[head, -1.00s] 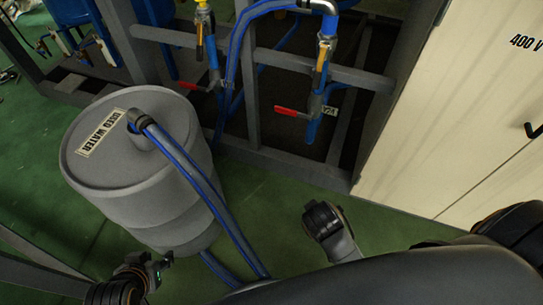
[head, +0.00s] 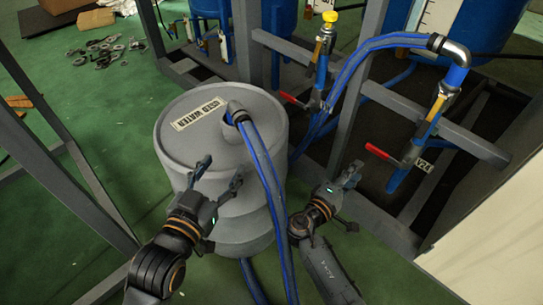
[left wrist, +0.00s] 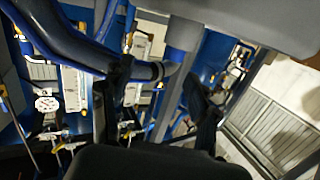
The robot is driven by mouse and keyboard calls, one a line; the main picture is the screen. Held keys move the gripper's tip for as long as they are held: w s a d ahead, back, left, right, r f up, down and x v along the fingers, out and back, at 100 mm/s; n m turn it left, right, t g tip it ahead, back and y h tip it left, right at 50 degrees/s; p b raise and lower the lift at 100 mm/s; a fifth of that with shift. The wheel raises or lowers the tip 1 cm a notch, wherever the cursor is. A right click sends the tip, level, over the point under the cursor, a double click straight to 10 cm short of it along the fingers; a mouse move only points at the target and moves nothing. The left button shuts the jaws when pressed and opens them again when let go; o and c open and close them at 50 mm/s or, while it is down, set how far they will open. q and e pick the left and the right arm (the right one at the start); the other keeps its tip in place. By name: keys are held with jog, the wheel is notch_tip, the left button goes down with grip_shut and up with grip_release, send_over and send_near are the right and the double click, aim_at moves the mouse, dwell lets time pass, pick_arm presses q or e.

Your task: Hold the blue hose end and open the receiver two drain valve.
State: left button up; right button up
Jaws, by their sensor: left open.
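The blue hose (head: 268,180) runs down in front of the grey used water drum (head: 225,228). My left gripper (head: 222,172) is open and empty in front of the drum, left of the hose. In the left wrist view, a blue hose or pipe (left wrist: 60,42) crosses behind its spread fingers (left wrist: 162,98). My right gripper (head: 352,198) has its fingers spread, empty, right of the hose. Two red valve handles, a left one (head: 292,99) and a right one (head: 380,152), are on the pipes; I cannot tell which is receiver two's.
A grey metal frame (head: 385,100) surrounds the pipes and blue vessels (head: 487,28). A cream cabinet (head: 490,245) stands at lower right. Grey posts (head: 60,165) stand at left. Loose metal parts (head: 103,50) lie on the green floor.

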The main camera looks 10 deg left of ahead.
aim_at(234, 115)
pick_arm(q)
jog(key=w+d+f+m+t+y, duration=0.1)
jog(key=w+d+m, duration=0.25)
jog(key=m, duration=1.05)
jog(key=w+d+f+m+t+y, duration=0.1)
jog(key=w+d+m+y, duration=0.2)
jog(key=m, duration=1.1)
jog(key=s+a+r+m+g+y, duration=0.1)
jog(key=s+a+r+m+y, duration=0.15)
jog(key=y, duration=0.25)
jog(key=shift+n, duration=0.45)
jog(key=x, duration=1.3)
jog(key=shift+w+a+f, duration=0.25)
jog(key=shift+a+f, duration=0.1)
jog(key=shift+a, duration=0.05)
